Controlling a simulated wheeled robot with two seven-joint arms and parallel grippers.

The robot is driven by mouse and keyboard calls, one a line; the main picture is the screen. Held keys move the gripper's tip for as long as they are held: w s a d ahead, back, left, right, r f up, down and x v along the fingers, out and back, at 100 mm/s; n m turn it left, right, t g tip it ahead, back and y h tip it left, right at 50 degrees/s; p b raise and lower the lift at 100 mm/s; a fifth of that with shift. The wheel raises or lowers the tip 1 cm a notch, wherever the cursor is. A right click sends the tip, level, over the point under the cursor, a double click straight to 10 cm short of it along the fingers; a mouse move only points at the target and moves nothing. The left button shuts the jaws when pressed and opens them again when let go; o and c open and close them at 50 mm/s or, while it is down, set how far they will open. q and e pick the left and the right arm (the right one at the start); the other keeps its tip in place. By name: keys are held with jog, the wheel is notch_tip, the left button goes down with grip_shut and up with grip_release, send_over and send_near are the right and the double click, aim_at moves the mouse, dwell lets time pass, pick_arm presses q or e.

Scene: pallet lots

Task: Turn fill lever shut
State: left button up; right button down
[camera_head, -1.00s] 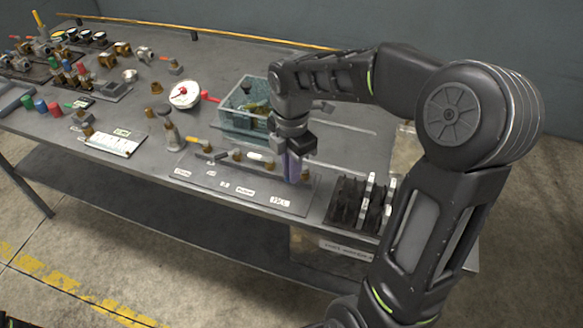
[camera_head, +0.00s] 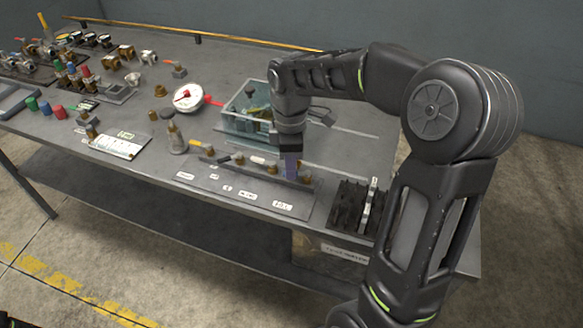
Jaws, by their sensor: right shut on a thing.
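A flat manifold plate (camera_head: 205,182) lies along the near edge of the table, with a row of brass fittings and small levers, and white label cards in front of them. My right gripper (camera_head: 291,171) comes down from above at the right end of this row. It is shut on the fill lever there, with bluish-purple finger parts low over the plate. The lever is mostly hidden behind the fingers, so its angle cannot be told.
A clear bluish bin (camera_head: 236,122) stands behind the plate, close to my right wrist. A white-faced gauge (camera_head: 187,98) stands further left. A black slotted rack (camera_head: 347,207) is to the right. Valves and fittings crowd the far left.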

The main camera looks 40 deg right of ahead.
jog(key=shift+w+d+m, duration=0.2)
jog(key=shift+m, duration=0.55)
jog(key=shift+w+d+m, duration=0.15)
jog(key=shift+w+m, duration=0.05)
jog(key=shift+m, duration=0.6)
jog(key=shift+w+d+m, duration=0.2)
jog(key=shift+m, duration=0.55)
jog(key=c, duration=1.5)
grip_release()
jog(key=shift+o, duration=0.2)
jog(key=shift+s, duration=0.1)
